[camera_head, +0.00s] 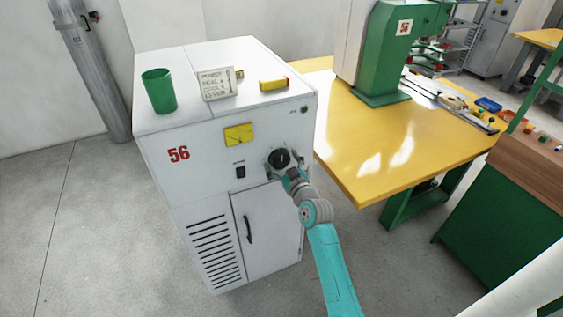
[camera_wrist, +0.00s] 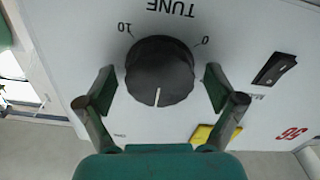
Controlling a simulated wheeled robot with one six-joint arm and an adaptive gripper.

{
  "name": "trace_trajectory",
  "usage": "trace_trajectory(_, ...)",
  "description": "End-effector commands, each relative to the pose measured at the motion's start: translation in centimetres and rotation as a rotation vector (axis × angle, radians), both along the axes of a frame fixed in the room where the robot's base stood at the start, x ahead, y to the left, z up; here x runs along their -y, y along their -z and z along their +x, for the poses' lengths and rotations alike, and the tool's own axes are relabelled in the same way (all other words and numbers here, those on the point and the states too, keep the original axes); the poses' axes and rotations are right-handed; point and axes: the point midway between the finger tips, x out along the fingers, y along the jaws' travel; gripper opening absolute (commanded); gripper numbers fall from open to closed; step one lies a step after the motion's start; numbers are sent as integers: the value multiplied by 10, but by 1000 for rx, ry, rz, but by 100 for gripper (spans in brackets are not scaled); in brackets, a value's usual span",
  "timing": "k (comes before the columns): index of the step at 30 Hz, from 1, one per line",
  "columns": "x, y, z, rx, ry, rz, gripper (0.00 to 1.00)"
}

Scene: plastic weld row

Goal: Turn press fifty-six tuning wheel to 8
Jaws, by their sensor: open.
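The tuning wheel is a black round knob (camera_wrist: 160,68) on the white front of cabinet 56 (camera_head: 160,190). In the wrist view its label TUNE (camera_wrist: 172,8) is upside down, with 10 at upper left and 0 at upper right. The knob's white pointer line points down in that view, away from both marks, roughly midway round the scale. The knob also shows in the head view (camera_head: 279,157). My gripper (camera_wrist: 161,82) is open, with one finger on each side of the knob and gaps showing between. My gripper (camera_head: 283,164) partly covers the knob in the head view.
On the cabinet top stand a green cup (camera_head: 159,91), a lettered card (camera_head: 216,83) and a yellow block (camera_head: 273,85). A yellow table (camera_head: 350,165) stands close on the right.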

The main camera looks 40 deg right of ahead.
Motion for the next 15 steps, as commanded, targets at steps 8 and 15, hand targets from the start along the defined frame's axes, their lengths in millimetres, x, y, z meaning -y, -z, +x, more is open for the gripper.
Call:
trace_trajectory(8,0,0,0,0,0,0,40)
trace_trajectory(15,0,0,0,2,0,8,34)
